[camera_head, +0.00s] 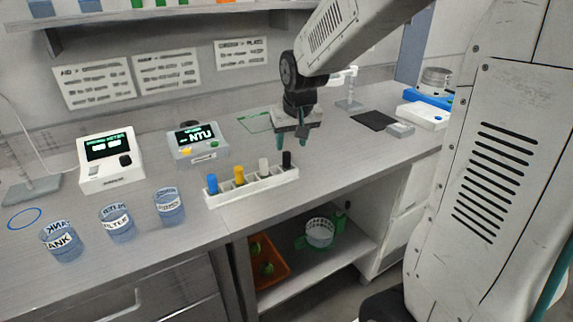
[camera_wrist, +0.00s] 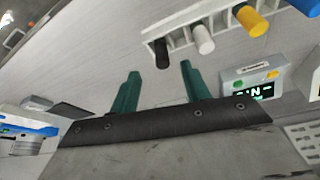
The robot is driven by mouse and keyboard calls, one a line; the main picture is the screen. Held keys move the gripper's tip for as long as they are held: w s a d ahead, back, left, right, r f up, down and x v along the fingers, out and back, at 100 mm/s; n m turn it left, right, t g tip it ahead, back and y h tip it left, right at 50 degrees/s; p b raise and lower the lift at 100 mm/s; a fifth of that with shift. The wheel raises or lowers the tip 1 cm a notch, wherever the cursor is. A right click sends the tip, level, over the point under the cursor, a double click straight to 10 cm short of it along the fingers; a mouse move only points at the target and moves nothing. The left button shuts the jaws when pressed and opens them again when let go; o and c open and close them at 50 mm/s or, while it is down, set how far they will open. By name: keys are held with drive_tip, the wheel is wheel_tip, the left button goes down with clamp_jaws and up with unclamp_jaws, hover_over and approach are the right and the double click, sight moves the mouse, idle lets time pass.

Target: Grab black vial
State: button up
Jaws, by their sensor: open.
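The black vial (camera_head: 287,160) stands upright at the right end of a white rack (camera_head: 252,186) on the bench. In the wrist view the black vial (camera_wrist: 161,54) shows beyond my fingertips, at the left end of the rack (camera_wrist: 185,38). A white vial (camera_head: 264,166), a yellow vial (camera_head: 239,175) and a blue vial (camera_head: 213,178) share the rack. My gripper (camera_head: 291,143) is open and empty, its green fingers pointing down above the bench by the rack's black-vial end. In the wrist view my gripper (camera_wrist: 158,75) has its fingers apart, with nothing between them.
A meter reading NTU (camera_head: 198,148) and a white meter (camera_head: 108,161) stand behind and left of the rack. Several blue cups (camera_head: 117,221) stand near the front left. A dark pad (camera_head: 374,121) lies to the right. Bench right of the rack is clear.

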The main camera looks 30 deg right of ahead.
sight(287, 154)
drive_tip(key=x, duration=0.3)
drive_tip(key=w+x, duration=0.1)
drive_tip(key=x, duration=0.3)
drive_tip(key=shift+w+d, duration=0.1)
drive_tip(key=shift+w, duration=0.05)
clamp_jaws()
